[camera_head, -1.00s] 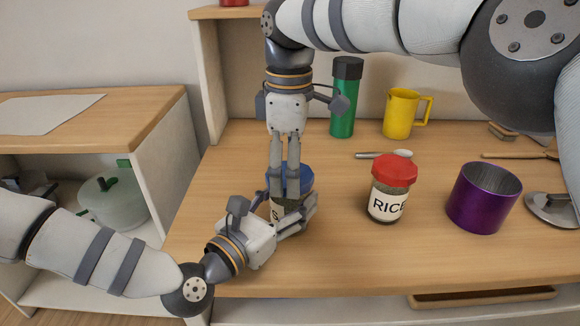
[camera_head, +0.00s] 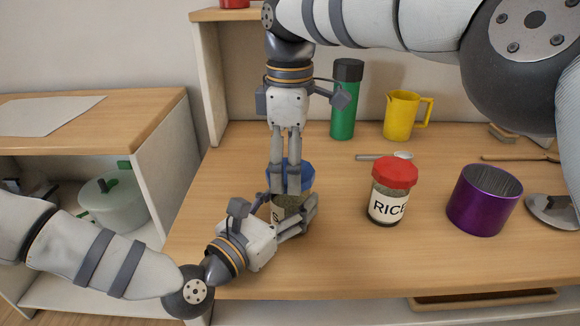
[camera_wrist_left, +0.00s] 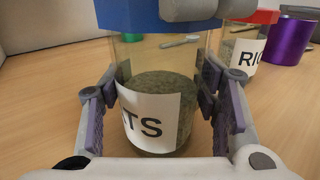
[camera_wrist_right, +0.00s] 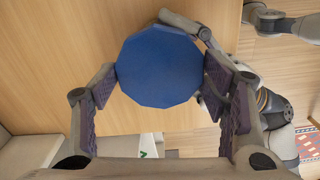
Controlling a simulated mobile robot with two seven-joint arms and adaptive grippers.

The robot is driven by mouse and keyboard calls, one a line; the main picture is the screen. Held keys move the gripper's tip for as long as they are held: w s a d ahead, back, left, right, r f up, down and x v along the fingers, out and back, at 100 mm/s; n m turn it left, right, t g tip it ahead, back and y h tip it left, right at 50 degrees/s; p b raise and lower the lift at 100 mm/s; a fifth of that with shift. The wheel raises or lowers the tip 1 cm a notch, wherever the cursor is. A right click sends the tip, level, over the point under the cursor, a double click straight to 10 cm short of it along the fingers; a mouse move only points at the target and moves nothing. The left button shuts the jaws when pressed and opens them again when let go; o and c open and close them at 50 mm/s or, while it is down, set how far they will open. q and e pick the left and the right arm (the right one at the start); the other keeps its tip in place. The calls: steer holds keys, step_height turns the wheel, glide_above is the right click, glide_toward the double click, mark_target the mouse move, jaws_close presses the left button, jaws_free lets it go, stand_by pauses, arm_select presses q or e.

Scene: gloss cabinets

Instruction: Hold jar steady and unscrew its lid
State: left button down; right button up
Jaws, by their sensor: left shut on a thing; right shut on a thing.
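A glass jar (camera_wrist_left: 158,105) with dark grains and a white label, partly readable as "TS", stands upright near the table's left front. My left gripper (camera_head: 303,208) is shut around its body from the side; its fingers show on both sides of the jar in the left wrist view. A blue faceted lid (camera_wrist_right: 158,68) is at the jar's top. My right gripper (camera_head: 291,188) points down from above and is shut on this lid, fingers on opposite sides. Whether the lid's threads are still engaged cannot be told.
A red-lidded RICE jar (camera_head: 391,192) stands to the right, then a purple cup (camera_head: 482,200). A green bottle (camera_head: 344,100), yellow jug (camera_head: 403,115) and spoon (camera_head: 375,156) are behind. The table (camera_head: 230,185) is bare left of the jar.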

steer(key=shift+r, duration=0.5)
steer(key=shift+r, duration=2)
arm_select(q)
steer(key=c, duration=0.5)
jaws_free()
